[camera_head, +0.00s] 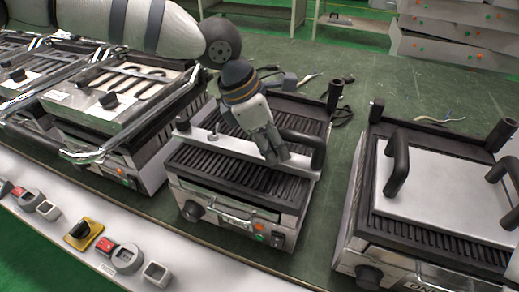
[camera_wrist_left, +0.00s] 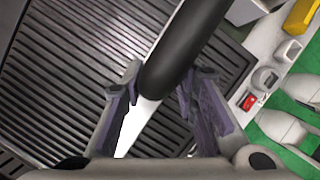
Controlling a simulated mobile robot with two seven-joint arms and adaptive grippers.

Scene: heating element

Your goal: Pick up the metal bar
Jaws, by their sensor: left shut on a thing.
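The metal bar (camera_head: 215,141) is a light grey strip lying across the ribbed plate of the middle grill (camera_head: 235,213), with a dark piece at its left end. My left gripper (camera_head: 277,157) comes down from above and is shut on the bar, right of its middle. In the left wrist view the pale bar (camera_wrist_left: 137,122) shows between the fingers of the gripper (camera_wrist_left: 160,88), and a thick black rounded handle (camera_wrist_left: 187,47) runs up from there. The fingers hide part of the bar. My right gripper is in neither view.
More grills (camera_head: 120,95) with metal frames stand close at the left. Cables and tools (camera_head: 290,82) lie behind. A white panel with buttons (camera_head: 150,262) runs along the front.

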